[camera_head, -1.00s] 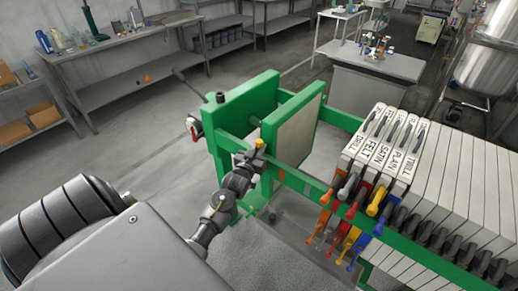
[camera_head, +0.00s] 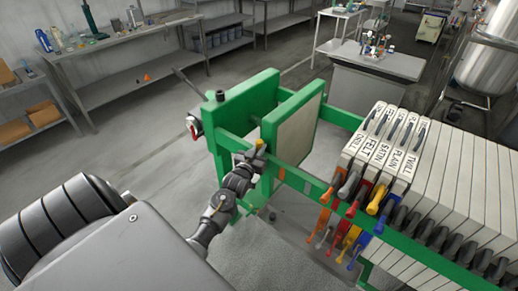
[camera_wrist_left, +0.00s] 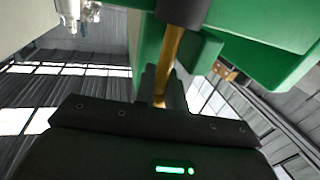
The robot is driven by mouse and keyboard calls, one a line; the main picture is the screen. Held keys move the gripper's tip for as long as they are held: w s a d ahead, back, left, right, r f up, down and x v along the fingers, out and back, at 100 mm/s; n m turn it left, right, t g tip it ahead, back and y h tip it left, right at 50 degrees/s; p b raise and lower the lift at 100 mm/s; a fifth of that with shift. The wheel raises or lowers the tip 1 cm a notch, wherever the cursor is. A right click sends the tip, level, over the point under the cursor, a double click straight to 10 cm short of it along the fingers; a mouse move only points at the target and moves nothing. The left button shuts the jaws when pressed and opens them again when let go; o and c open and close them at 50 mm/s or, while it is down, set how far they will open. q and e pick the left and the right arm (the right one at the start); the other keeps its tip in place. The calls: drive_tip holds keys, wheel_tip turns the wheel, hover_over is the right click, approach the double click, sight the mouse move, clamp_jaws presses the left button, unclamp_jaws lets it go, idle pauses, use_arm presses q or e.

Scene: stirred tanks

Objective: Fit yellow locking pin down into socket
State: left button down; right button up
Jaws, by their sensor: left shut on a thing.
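The yellow locking pin (camera_head: 259,145) stands about upright at the green frame's front rail, in front of the pale plate. My left gripper (camera_head: 249,157) is at the pin, shut on it. In the left wrist view the pin (camera_wrist_left: 171,55) is a long yellow rod between the dark fingers (camera_wrist_left: 161,92) and a dark round collar (camera_wrist_left: 183,10). The collar may be the socket. I cannot tell how far the rod goes into it. The socket is not clear in the head view. My right gripper is not in view.
The green press frame (camera_head: 232,143) surrounds the work spot. Labelled white plates (camera_head: 381,145) and coloured valve handles (camera_head: 352,190) crowd the right side. A grey bench (camera_head: 372,62) stands behind. The floor to the left (camera_head: 140,145) is clear.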

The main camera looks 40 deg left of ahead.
use_arm(q)
drive_tip(key=shift+f+b, duration=0.45)
drive_tip(key=shift+f, duration=0.2)
drive_tip(key=c, duration=1.4)
unclamp_jaws()
drive_tip(key=shift+d, duration=0.1)
drive_tip(key=shift+o, duration=0.2)
drive_tip(key=shift+s+f, duration=0.1)
drive_tip(key=shift+s+f, duration=0.1)
drive_tip(key=shift+s, duration=0.15)
drive_tip(key=b+v, duration=0.2)
drive_tip(key=v, duration=0.8)
drive_tip(key=shift+d+r, duration=0.15)
drive_tip(key=shift+r, duration=0.25)
drive_tip(key=shift+c, duration=0.4)
